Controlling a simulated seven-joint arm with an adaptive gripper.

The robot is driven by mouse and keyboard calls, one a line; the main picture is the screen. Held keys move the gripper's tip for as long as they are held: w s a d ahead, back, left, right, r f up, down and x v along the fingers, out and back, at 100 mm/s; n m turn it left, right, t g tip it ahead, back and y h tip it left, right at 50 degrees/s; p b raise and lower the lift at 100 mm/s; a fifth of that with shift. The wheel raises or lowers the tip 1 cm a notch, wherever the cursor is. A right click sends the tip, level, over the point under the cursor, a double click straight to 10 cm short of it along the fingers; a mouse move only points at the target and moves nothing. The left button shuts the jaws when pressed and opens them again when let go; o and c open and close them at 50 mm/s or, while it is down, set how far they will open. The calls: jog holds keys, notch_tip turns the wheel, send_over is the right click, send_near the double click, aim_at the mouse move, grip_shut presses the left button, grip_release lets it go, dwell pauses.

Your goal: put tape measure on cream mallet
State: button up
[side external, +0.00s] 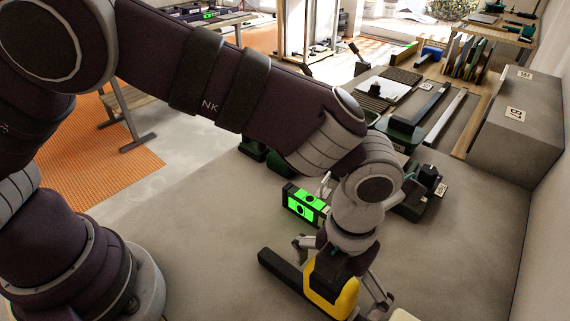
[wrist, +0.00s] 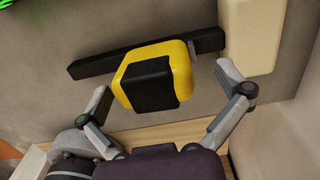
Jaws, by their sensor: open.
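The yellow and black tape measure (side external: 346,297) is below my gripper (side external: 343,274). In the wrist view the tape measure (wrist: 180,59) lies in the gap between the open fingertips of my gripper (wrist: 166,90), with room on both sides. The mallet has a long black handle (side external: 281,268) and a cream head (wrist: 254,32). The handle (wrist: 95,67) runs behind the tape measure in the wrist view, and the head is just right of it. I cannot tell whether the tape measure rests on the handle or is beside it. The cream head is mostly cut off at the side view's bottom edge.
A black device with a green face (side external: 304,205) stands on the grey surface behind my gripper. Dark tools (side external: 420,195) and a concrete block (side external: 515,130) are farther back right. Bare grey surface (side external: 215,225) lies to the left.

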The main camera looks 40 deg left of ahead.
notch_tip(320, 180, up, 12)
jog(key=shift+f, duration=0.2)
jog(key=w+a+r+n+t+h, duration=0.15)
jog(key=a+r+n, duration=0.35)
jog(key=a+n, duration=0.85)
jog(key=s+a+f+n+t, duration=0.1)
jog(key=a+n, duration=0.4)
jog(key=n, duration=0.6)
jog(key=s+a+n+t+y, duration=0.1)
jog(key=s+a+n+t, duration=0.2)
jog(key=n, duration=0.8)
jog(key=shift+s+a+f, duration=0.4)
jog(key=shift+s+a, duration=0.6)
